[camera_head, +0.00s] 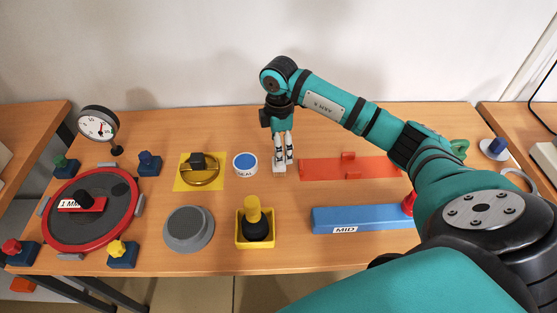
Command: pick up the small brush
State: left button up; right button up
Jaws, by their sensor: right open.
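My right gripper (283,161) points straight down over the back middle of the table, with its pale fingers open. A small pale, beige-tipped thing (279,170), which looks like the small brush, shows right at the fingertips. The fingers cover most of it, and I cannot tell whether they touch it. My left gripper is out of view.
Left of the gripper are a white tub with a blue top (245,163) and a yellow plate (184,184) with a brass ring. A red bracket (325,169) lies to the right. In front are a yellow holder (241,239) and a blue bar (370,217).

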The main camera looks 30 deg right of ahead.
jog(key=shift+s+f, duration=0.1)
jog(key=shift+f, duration=0.4)
notch_tip(320, 180, down, 4)
jog(key=shift+r+p, duration=0.15)
jog(key=shift+p, duration=0.45)
jog(key=shift+f, duration=0.5)
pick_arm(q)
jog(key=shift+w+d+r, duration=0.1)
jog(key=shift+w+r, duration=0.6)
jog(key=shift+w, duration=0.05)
pick_arm(e)
jog(key=c, duration=1.3)
jog(key=shift+o, duration=0.2)
